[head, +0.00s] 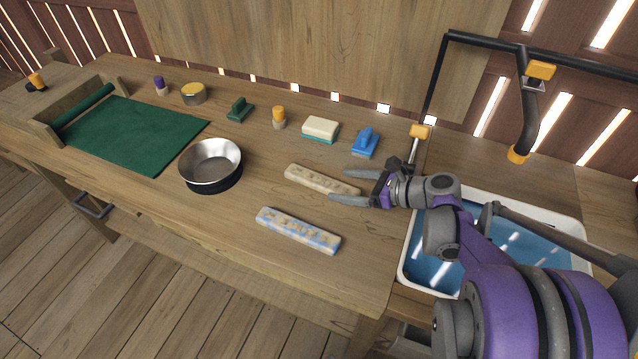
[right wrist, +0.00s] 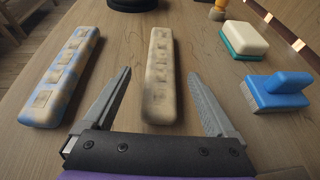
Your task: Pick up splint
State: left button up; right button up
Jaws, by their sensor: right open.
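Two long splint-like bars lie on the wooden table. One is plain beige with a row of raised squares (head: 318,179); the other is beige with blue patches (head: 298,231). I cannot tell from looks alone which is the splint. My right gripper (head: 340,186) is open, with its fingers pointing left at the right end of the beige bar. In the right wrist view the beige bar (right wrist: 160,85) lies ahead, centred between the open fingertips and not gripped. The blue-patched bar (right wrist: 62,75) lies left of the fingers. My left gripper is not in view.
A blue brush (head: 365,143) and a sponge (head: 320,129) lie behind the beige bar. A metal bowl (head: 210,162) stands to the left, near a green mat (head: 130,133). A sink with blue water (head: 428,262) is under my right arm. The table's front is clear.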

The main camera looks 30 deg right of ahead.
aim_at(327, 182)
jog(key=b+x, duration=0.1)
jog(key=x, duration=0.5)
jog(key=shift+d, duration=0.1)
jog(key=shift+c, duration=0.3)
grip_shut()
